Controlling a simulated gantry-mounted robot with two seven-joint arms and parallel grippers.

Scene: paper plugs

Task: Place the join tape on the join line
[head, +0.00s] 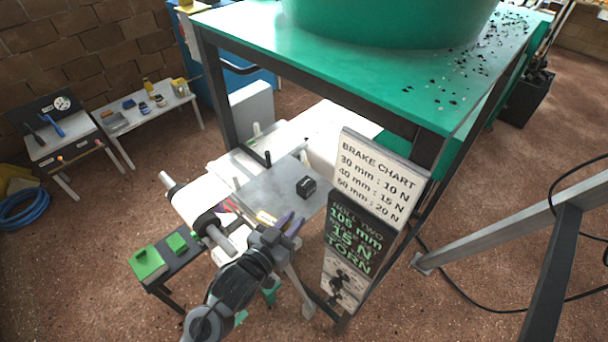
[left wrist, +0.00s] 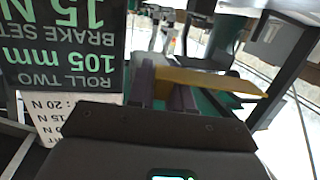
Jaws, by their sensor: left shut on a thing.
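My left gripper (head: 290,224) reaches in from the bottom of the head view, over the near edge of the grey metal worktop (head: 268,186). Its purple-grey fingers also show in the left wrist view (left wrist: 165,88). They are shut on a flat yellow-orange strip, the join tape (left wrist: 212,82), which sticks out to the right in that view. The white paper web (head: 208,203) runs over a roller at the worktop's left. I cannot make out the join line. My right gripper is not in view.
A small black block (head: 306,187) sits on the worktop. The brake chart board (head: 376,175) and the dark "roll two" board (head: 354,238) stand close right of my left gripper. A green-topped table (head: 340,62) rises behind. Green blocks (head: 148,264) lie on a low stand at left.

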